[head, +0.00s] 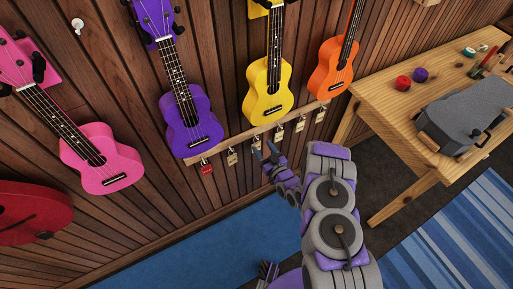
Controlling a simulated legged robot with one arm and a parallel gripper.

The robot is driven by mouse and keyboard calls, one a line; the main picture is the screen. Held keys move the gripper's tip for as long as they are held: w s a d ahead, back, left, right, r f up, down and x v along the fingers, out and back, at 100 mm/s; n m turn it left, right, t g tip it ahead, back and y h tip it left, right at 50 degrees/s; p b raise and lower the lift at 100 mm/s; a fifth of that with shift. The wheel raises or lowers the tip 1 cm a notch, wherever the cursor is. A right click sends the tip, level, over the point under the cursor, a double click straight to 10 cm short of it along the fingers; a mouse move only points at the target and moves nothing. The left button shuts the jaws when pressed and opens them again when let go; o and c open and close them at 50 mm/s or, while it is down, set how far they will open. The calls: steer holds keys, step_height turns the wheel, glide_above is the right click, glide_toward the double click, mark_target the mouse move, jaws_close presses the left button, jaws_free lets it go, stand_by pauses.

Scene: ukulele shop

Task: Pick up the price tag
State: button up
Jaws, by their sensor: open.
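Several small tags hang in a row from a wooden rail (262,131) on the wall. The leftmost tag is red (207,168); the others are tan, including one left of my gripper (232,158) and one farther right (279,132). Which one is the price tag I cannot tell. My gripper (265,151) is open, with its two fingers pointing up toward the rail. One tan tag (257,143) appears just above the left fingertip. I cannot tell whether they touch. Nothing shows between the fingers.
A wooden workbench (385,92) with a grey case (468,112) stands at right. Blue floor covering (190,262) lies below.

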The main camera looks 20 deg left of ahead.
mark_target(256, 144)
steer(key=b+x, duration=0.1)
steer(key=x, duration=0.3)
steer(key=shift+a, duration=0.15)
steer(key=shift+s, duration=0.1)
steer(key=c, duration=0.3)
jaws_close()
